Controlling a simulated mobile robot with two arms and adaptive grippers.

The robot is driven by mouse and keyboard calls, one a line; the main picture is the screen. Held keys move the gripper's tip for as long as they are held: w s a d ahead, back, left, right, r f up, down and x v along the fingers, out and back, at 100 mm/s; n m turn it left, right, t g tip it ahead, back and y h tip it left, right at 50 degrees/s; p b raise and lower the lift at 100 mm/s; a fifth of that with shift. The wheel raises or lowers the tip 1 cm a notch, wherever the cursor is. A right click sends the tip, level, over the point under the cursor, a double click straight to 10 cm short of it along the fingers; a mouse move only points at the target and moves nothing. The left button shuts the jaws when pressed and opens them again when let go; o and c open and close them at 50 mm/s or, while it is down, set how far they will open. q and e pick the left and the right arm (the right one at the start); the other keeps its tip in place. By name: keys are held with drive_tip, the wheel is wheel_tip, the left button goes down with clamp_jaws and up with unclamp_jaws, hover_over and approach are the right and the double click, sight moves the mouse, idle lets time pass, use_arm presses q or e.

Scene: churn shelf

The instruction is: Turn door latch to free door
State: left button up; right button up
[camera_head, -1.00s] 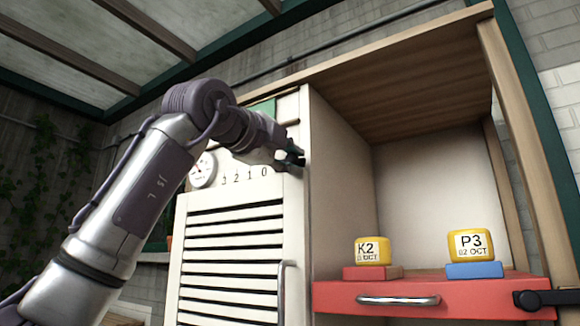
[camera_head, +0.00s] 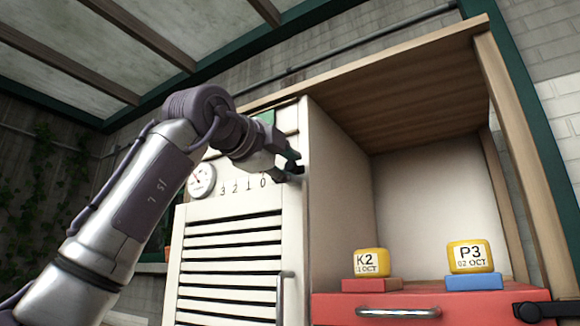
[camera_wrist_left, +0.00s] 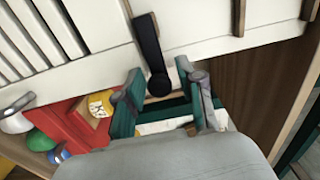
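The white slatted door (camera_head: 230,235) is on the left of the cabinet and looks shut, with a metal handle (camera_head: 285,298) low at its right edge. The dark door latch (camera_head: 297,170) is near its upper right edge, mostly hidden by my left gripper (camera_head: 291,163). In the left wrist view the latch (camera_wrist_left: 150,48) is a black bar with a rounded end. That end lies between the spread fingers of my left gripper (camera_wrist_left: 165,95). The fingers look open around it; contact is not clear.
Right of the door is an open bay (camera_head: 430,190). Yellow blocks K2 (camera_head: 370,262) and P3 (camera_head: 469,257) stand there above a red drawer (camera_head: 340,305).

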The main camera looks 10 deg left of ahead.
use_arm(q)
drive_tip(key=shift+o, duration=0.2)
drive_tip(key=v, duration=1.2)
idle(0.4)
